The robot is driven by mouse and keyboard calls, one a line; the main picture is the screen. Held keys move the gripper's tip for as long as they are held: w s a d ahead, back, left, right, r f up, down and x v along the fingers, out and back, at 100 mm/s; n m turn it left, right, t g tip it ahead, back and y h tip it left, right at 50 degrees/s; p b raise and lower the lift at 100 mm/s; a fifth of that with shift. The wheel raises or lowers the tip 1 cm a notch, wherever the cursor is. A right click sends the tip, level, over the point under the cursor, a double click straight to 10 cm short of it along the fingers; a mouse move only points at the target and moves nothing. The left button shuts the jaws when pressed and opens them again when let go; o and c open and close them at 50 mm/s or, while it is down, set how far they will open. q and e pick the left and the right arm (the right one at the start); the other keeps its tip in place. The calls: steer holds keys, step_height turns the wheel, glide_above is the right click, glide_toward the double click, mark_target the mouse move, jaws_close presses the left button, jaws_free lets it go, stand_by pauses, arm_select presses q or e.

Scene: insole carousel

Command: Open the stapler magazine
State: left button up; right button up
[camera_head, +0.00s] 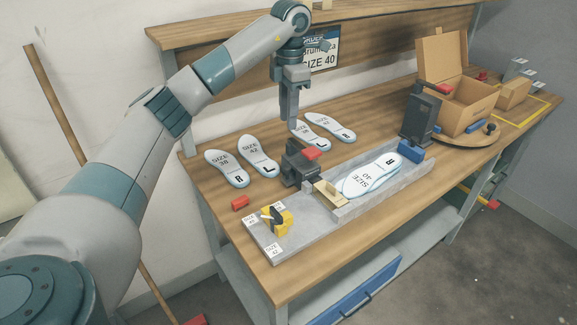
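Two dark machines with red parts stand on the wooden bench, and I cannot tell for certain which is the stapler. One dark block (299,166) with a red top piece (312,153) sits at the back edge of the grey fixture. The other is a taller dark upright device (418,118) with a red lever, farther right. No open magazine can be made out on either. My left gripper (293,122) points down, above and behind the nearer dark block, apart from it. Its fingers are seen edge-on, so their gap is unclear. My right gripper is out of view.
A grey fixture (312,226) holds a white size 40 insole (370,176), a beige piece (330,193) and a yellow-black clamp (276,218). Several insoles lie behind it. An open cardboard box (462,108) stands on a round turntable (470,138).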

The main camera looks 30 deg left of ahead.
mark_target(287, 167)
arm_select(q)
steer(key=shift+s+r, duration=0.1)
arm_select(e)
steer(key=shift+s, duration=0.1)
